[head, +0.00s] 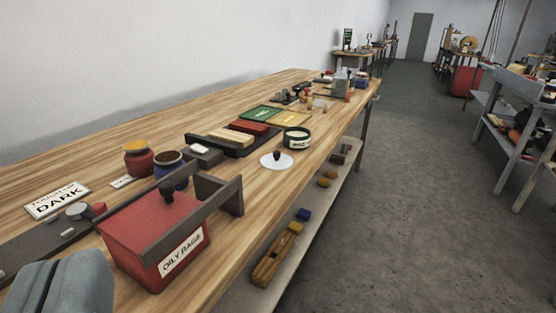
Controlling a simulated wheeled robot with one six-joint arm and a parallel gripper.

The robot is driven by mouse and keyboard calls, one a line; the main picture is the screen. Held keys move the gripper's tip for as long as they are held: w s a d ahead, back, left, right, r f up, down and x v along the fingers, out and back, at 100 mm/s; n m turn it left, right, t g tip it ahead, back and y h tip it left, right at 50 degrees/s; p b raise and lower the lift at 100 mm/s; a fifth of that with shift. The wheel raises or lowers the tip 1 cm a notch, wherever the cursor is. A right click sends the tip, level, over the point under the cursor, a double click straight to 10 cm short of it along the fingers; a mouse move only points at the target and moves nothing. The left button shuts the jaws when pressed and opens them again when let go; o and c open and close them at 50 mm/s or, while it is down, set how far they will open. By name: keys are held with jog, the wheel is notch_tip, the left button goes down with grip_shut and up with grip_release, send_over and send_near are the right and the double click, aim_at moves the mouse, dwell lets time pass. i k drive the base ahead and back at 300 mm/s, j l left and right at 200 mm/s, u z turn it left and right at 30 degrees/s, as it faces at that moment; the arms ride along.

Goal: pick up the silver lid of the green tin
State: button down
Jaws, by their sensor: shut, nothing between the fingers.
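The green tin (297,138) stands upright near the right edge of the wooden bench, with a pale label on its side. The silver lid (268,162), a pale round disc with a dark knob, lies flat on the bench just in front of the tin and to its left. My gripper (64,285) shows at the bottom left as two grey fingers side by side, shut and empty. It is far from the lid, near the bench's close end.
A red box (140,235) labelled "OILY RAGS", with a dark upright frame (232,196), stands between my gripper and the lid. A red jar (139,162) and a blue jar (168,172) stand behind it. Bare wood (240,180) lies in front of the lid.

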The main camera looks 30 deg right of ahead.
aim_at(277, 161)
jog(key=i+l+z, duration=0.15)
jog(key=i+z, duration=0.5)
jog(key=i, duration=0.2)
